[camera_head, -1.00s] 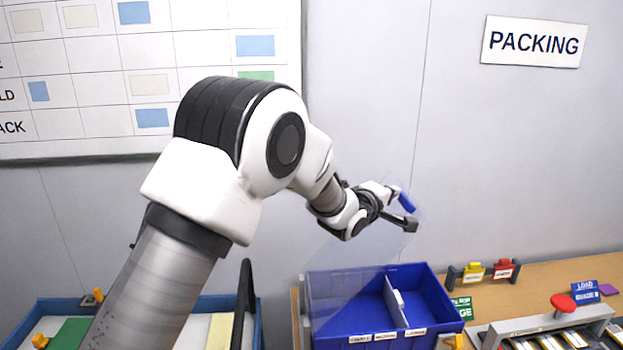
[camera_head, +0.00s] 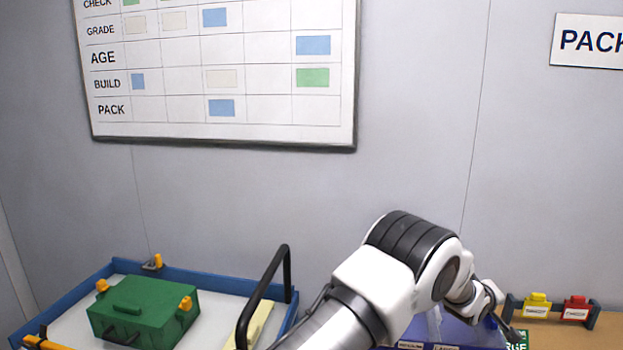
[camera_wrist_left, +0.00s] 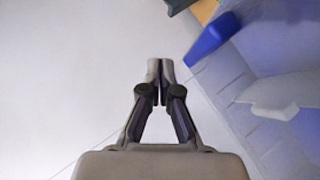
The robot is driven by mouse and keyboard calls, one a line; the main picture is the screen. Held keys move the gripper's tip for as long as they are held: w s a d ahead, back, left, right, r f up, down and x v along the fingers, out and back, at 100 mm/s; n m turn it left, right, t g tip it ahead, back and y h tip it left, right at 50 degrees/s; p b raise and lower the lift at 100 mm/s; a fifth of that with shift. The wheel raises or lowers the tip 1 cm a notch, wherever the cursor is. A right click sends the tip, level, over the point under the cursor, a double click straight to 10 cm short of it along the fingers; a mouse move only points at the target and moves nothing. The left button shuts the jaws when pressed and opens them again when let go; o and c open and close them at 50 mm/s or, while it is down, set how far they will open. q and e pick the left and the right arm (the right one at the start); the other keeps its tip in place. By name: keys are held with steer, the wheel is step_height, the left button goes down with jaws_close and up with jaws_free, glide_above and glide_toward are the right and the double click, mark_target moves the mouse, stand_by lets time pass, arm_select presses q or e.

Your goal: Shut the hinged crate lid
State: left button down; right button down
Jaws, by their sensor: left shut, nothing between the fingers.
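The blue crate (camera_head: 470,334) stands at the lower right of the head view, mostly hidden behind my left arm. In the wrist view its pale blue inside (camera_wrist_left: 265,120) fills the right side. The lid is clear and hard to make out. Its blue tab (camera_wrist_left: 208,42) shows just right of the fingertips. The lid looks lowered over the crate, but I cannot tell whether it lies fully flat. My left gripper (camera_wrist_left: 160,66) is shut and empty, beside the tab with a small gap in the picture. My right gripper is out of view.
A blue-rimmed tray (camera_head: 215,284) at the lower left holds a green case (camera_head: 145,308) with orange latches. A black handle (camera_head: 264,290) rises at its right side. Yellow (camera_head: 537,305) and red (camera_head: 575,308) blocks sit in a dark rack right of the crate.

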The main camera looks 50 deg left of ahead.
arm_select(q)
steer(key=f, duration=0.1)
steer(key=f+b, duration=0.1)
steer(key=f, duration=0.1)
steer(key=shift+w+d, duration=0.15)
steer(key=shift+d, duration=0.05)
steer(key=shift+f, duration=0.15)
steer(key=shift+f, duration=0.1)
